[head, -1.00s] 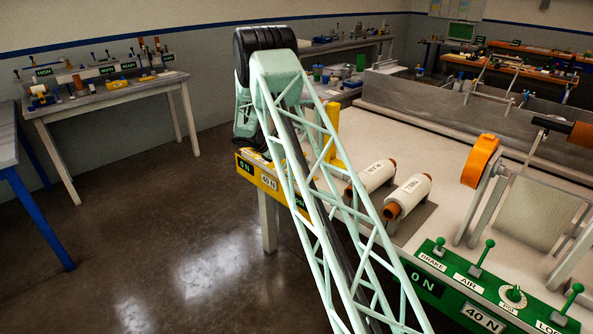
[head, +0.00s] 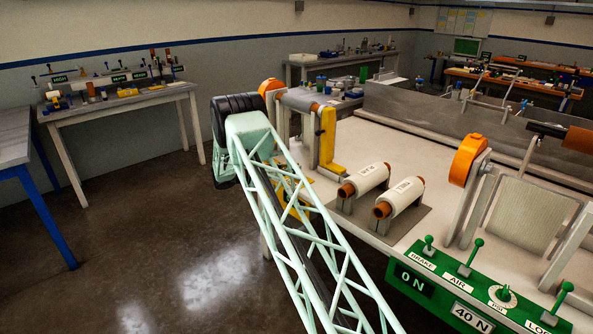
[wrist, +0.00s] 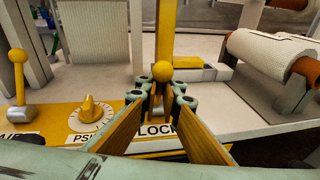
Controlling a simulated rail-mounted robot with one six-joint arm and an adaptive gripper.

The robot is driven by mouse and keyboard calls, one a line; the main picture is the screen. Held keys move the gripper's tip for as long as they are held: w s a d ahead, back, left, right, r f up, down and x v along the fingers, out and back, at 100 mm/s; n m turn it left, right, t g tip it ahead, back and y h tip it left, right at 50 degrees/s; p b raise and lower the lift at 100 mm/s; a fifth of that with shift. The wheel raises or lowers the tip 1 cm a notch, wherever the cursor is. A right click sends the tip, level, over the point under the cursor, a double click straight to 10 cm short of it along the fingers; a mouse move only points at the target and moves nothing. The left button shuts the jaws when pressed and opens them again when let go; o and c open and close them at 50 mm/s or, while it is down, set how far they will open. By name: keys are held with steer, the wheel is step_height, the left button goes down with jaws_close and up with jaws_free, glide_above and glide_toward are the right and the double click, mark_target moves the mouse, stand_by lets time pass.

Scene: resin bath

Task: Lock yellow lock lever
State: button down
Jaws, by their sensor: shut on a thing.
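The yellow lock lever, with its round yellow knob (wrist: 162,70), stands at the LOCK label (wrist: 157,130) on the yellow panel (wrist: 60,118) in the wrist view. My gripper (wrist: 162,92) is shut on the lever just below the knob, with a fingertip on each side. The knob shows above the fingertips. The lever looks roughly upright; its lower part is partly hidden between the fingers. In the head view my arm covers most of the yellow panel, and the gripper and lever are hidden.
Left of the lever are a yellow PSI dial (wrist: 91,108) and a yellow AIR lever (wrist: 18,75). A yellow post (wrist: 165,35) rises behind it. White rolls (head: 361,178) lie on a stand to the right. A green panel (head: 440,285) with green levers is nearer.

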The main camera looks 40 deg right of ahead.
steer(key=shift+a+r+h, duration=0.15)
steer(key=shift+a+h, duration=0.1)
steer(key=shift+h, duration=0.15)
steer(key=c, duration=2.8)
jaws_free()
steer(key=shift+a, duration=0.1)
steer(key=shift+w+a+r, duration=0.1)
steer(key=shift+a+r, duration=0.1)
steer(key=shift+a, duration=1.75)
steer(key=shift+w+a+r, duration=0.15)
steer(key=shift+a+r, duration=0.1)
steer(key=shift+a, duration=1.75)
steer(key=shift+w+a+r, duration=0.1)
steer(key=shift+a+r, duration=0.1)
steer(key=shift+a, duration=1.75)
